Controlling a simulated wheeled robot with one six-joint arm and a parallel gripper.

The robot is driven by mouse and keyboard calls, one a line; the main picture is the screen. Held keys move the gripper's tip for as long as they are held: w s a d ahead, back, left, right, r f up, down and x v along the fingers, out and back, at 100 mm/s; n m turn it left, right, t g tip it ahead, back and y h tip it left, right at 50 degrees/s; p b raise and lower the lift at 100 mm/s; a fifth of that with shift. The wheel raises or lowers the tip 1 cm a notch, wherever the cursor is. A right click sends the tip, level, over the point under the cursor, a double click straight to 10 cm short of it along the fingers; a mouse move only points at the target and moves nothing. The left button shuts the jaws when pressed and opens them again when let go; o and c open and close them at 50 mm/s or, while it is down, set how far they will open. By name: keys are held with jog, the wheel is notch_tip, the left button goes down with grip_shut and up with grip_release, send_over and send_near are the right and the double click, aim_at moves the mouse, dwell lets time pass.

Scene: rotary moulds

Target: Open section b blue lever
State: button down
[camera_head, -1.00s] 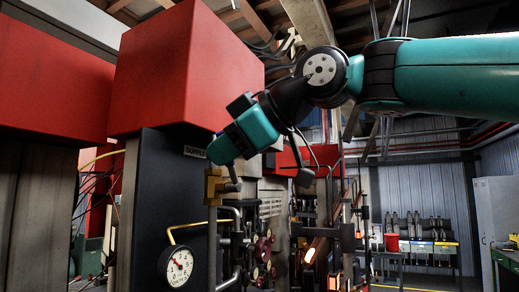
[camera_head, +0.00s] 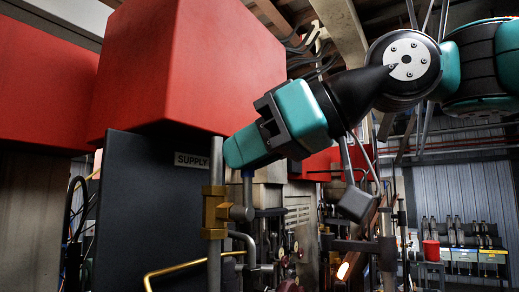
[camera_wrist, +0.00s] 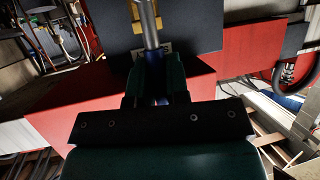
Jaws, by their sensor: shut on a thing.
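My gripper (camera_head: 240,158) is at the upper end of a slim blue-grey lever (camera_head: 247,187), beside a vertical grey pipe with a brass valve fitting (camera_head: 214,212). In the wrist view my gripper's dark green fingers (camera_wrist: 154,78) are closed around a narrow bar with blue on it (camera_wrist: 160,100), which looks like the blue lever. The brass fitting also shows at the top of the wrist view (camera_wrist: 145,20). The fingertips are partly hidden in the head view. No section b label can be read.
A brass pipe (camera_head: 185,266) runs below the fitting. A glowing orange piece (camera_head: 344,268) is to the right. A bench with a red bucket (camera_head: 431,250) is far back.

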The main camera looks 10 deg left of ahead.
dwell(0.3)
jog(key=c, duration=1.1)
grip_release()
jog(key=shift+w, duration=0.1)
jog(key=shift+d, duration=0.1)
